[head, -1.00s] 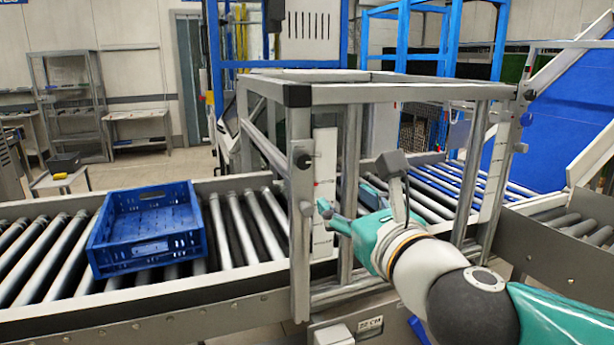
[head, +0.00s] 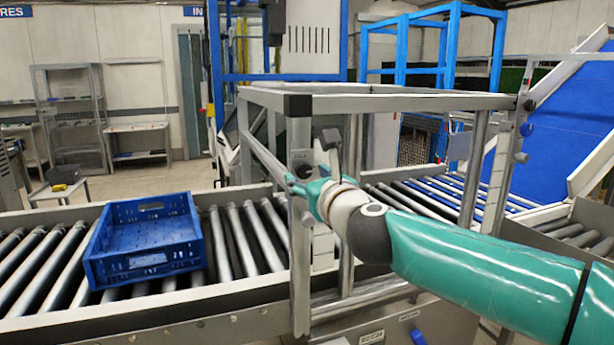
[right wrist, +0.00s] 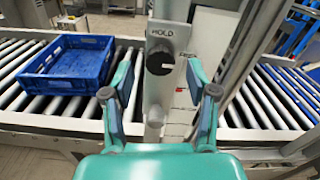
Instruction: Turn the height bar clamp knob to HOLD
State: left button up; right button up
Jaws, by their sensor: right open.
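The black clamp knob (right wrist: 160,62) sits on a grey plate on the height bar post, below the word HOLD. A second label, partly legible as FREE, is to its right. Which way the knob points is hard to tell. My right gripper (right wrist: 160,76) is open, with one teal finger on each side of the knob and a visible gap to both. In the head view my right gripper (head: 298,184) is at the front post (head: 300,262) of the frame, partly covering the knob area. My left gripper is not in view.
A blue crate (head: 148,258) lies on the conveyor rollers (head: 232,240) to the left of the post. The grey frame's top bar (head: 400,103) runs above my right arm. A white height scale (right wrist: 178,118) stands beside the post.

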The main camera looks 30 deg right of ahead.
jog(key=shift+x, duration=0.8)
jog(key=shift+s, duration=0.1)
grip_shut()
